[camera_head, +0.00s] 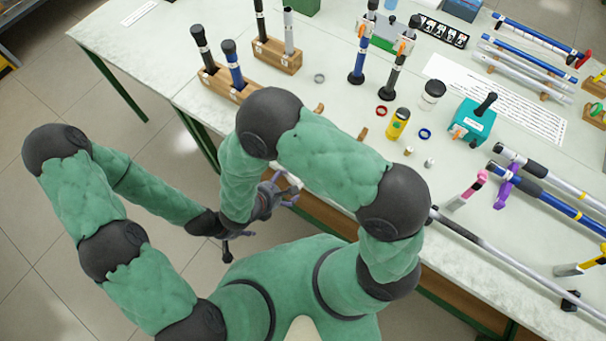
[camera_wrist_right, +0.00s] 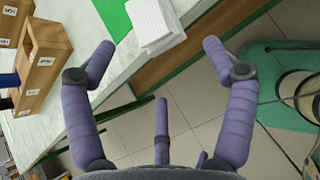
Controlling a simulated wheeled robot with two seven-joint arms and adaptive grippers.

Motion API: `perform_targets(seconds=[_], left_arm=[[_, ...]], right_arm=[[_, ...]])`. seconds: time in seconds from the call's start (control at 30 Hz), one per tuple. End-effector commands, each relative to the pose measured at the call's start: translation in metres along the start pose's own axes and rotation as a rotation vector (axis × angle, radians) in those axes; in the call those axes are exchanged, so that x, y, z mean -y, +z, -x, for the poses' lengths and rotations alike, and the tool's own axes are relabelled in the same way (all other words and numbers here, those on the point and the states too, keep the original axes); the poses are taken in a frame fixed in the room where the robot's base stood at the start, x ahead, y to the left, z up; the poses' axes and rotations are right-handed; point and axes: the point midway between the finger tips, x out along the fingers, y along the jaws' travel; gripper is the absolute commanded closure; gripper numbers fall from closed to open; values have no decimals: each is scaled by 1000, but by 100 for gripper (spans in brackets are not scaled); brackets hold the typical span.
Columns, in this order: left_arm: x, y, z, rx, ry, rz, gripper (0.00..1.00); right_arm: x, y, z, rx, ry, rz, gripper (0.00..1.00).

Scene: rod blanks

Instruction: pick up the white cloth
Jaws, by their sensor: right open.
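The white cloth (camera_wrist_right: 156,22) shows in the right wrist view as a folded, ribbed white stack at the table's edge, beside a green flat piece (camera_wrist_right: 113,14). In the head view only a small white part (camera_head: 290,180) shows behind my right gripper (camera_head: 286,193); my arm hides much of that area. In the wrist view my right gripper (camera_wrist_right: 155,62) has its purple fingers wide apart and empty, with the cloth ahead of them, beyond the fingertips and not touched. My left gripper (camera_head: 227,246) is low beside the right forearm, mostly hidden, its jaws unclear.
Grey tiled floor lies below the table's front edge.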

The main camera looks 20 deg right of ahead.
Motion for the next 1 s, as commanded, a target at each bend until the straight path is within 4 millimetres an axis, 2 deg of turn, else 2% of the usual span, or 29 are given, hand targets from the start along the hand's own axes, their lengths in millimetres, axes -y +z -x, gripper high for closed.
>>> perform_targets(seconds=[0.1, 0.37, 0.7, 1.0], left_arm=[[1, 0, -4, 0, 0, 0, 60], [2, 0, -6, 0, 0, 0, 60], [5, 0, -13, 0, 0, 0, 60], [5, 0, -13, 0, 0, 0, 60]], right_arm=[[0, 0, -16, 0, -4, -1, 15], [0, 1, -32, -1, -3, -3, 15], [0, 2, -72, -1, -4, -3, 15], [0, 2, -76, -1, -1, -2, 15]])
